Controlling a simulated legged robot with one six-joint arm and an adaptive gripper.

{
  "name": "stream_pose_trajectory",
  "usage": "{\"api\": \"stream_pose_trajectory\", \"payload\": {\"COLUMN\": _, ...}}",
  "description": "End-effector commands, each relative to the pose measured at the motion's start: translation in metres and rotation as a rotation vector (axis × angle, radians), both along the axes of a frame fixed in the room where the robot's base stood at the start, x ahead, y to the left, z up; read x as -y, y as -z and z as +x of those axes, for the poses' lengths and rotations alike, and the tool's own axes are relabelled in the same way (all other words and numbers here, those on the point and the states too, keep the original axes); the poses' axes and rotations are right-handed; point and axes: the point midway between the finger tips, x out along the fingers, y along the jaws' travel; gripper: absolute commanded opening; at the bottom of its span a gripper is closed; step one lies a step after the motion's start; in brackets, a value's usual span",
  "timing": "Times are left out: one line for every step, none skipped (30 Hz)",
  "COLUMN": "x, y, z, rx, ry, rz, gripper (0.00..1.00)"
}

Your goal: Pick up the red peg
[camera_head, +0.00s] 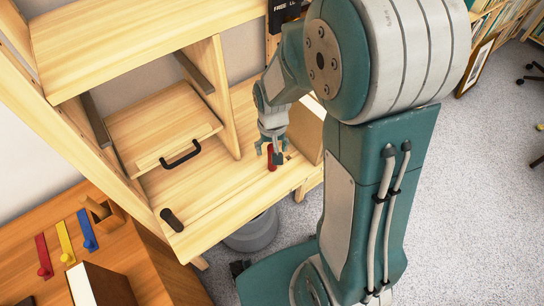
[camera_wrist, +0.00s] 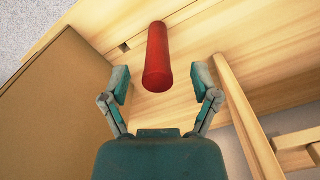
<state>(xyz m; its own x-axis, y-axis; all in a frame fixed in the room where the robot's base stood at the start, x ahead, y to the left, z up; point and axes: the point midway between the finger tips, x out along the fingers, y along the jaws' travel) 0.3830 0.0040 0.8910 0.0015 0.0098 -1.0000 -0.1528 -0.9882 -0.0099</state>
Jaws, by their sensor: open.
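The red peg (camera_head: 271,158) stands on the light wooden shelf surface of the desk-like unit, near its right end. In the wrist view the red peg (camera_wrist: 157,58) shows as a red cylinder ahead of my gripper, roughly centred between the fingers. My gripper (camera_head: 272,148) is just above or beside the peg in the head view. In the wrist view my gripper (camera_wrist: 160,82) is open, with a finger on each side and clear gaps to the peg. I cannot tell whether the peg's far part touches anything besides the wood.
A brown panel (camera_wrist: 52,110) stands left in the wrist view. A wooden drawer (camera_head: 165,125) with a black handle and a dark cylinder (camera_head: 172,220) lie left of the peg. A grey bin (camera_head: 252,232) is below. An orange-brown cabinet (camera_head: 130,262) is at lower left.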

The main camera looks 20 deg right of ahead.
Motion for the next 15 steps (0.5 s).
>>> {"api": "stream_pose_trajectory", "payload": {"x": 0.001, "y": 0.006, "z": 0.001, "rx": -0.005, "ry": 0.001, "rz": 0.000, "gripper": 0.79}}
{"api": "stream_pose_trajectory", "payload": {"x": 0.001, "y": 0.010, "z": 0.002, "rx": -0.005, "ry": 0.001, "rz": 0.000, "gripper": 0.79}}
{"api": "stream_pose_trajectory", "payload": {"x": 0.002, "y": 0.015, "z": 0.003, "rx": -0.005, "ry": 0.001, "rz": 0.000, "gripper": 0.79}}
{"api": "stream_pose_trajectory", "payload": {"x": 0.003, "y": 0.020, "z": 0.004, "rx": -0.006, "ry": 0.002, "rz": 0.000, "gripper": 0.79}}
{"api": "stream_pose_trajectory", "payload": {"x": 0.003, "y": 0.024, "z": 0.006, "rx": -0.005, "ry": 0.002, "rz": 0.000, "gripper": 0.79}}
{"api": "stream_pose_trajectory", "payload": {"x": 0.004, "y": 0.030, "z": 0.007, "rx": -0.005, "ry": 0.002, "rz": 0.000, "gripper": 0.79}}
{"api": "stream_pose_trajectory", "payload": {"x": 0.004, "y": 0.034, "z": 0.007, "rx": -0.005, "ry": 0.001, "rz": 0.000, "gripper": 0.79}}
{"api": "stream_pose_trajectory", "payload": {"x": 0.004, "y": 0.038, "z": 0.007, "rx": -0.005, "ry": 0.001, "rz": 0.000, "gripper": 0.79}}
{"api": "stream_pose_trajectory", "payload": {"x": 0.004, "y": 0.043, "z": 0.007, "rx": -0.005, "ry": 0.001, "rz": 0.000, "gripper": 0.79}}
{"api": "stream_pose_trajectory", "payload": {"x": 0.004, "y": 0.045, "z": 0.007, "rx": -0.003, "ry": 0.001, "rz": 0.000, "gripper": 0.79}}
{"api": "stream_pose_trajectory", "payload": {"x": 0.004, "y": 0.047, "z": 0.007, "rx": -0.003, "ry": 0.001, "rz": 0.000, "gripper": 0.79}}
{"api": "stream_pose_trajectory", "payload": {"x": 0.004, "y": 0.049, "z": 0.007, "rx": -0.002, "ry": 0.000, "rz": 0.000, "gripper": 0.79}}
{"api": "stream_pose_trajectory", "payload": {"x": 0.004, "y": 0.050, "z": 0.007, "rx": -0.002, "ry": 0.000, "rz": 0.000, "gripper": 0.79}}
{"api": "stream_pose_trajectory", "payload": {"x": 0.004, "y": 0.050, "z": 0.007, "rx": -0.002, "ry": 0.000, "rz": 0.000, "gripper": 0.79}}
{"api": "stream_pose_trajectory", "payload": {"x": 0.004, "y": 0.050, "z": 0.007, "rx": -0.001, "ry": 0.000, "rz": 0.000, "gripper": 0.79}}
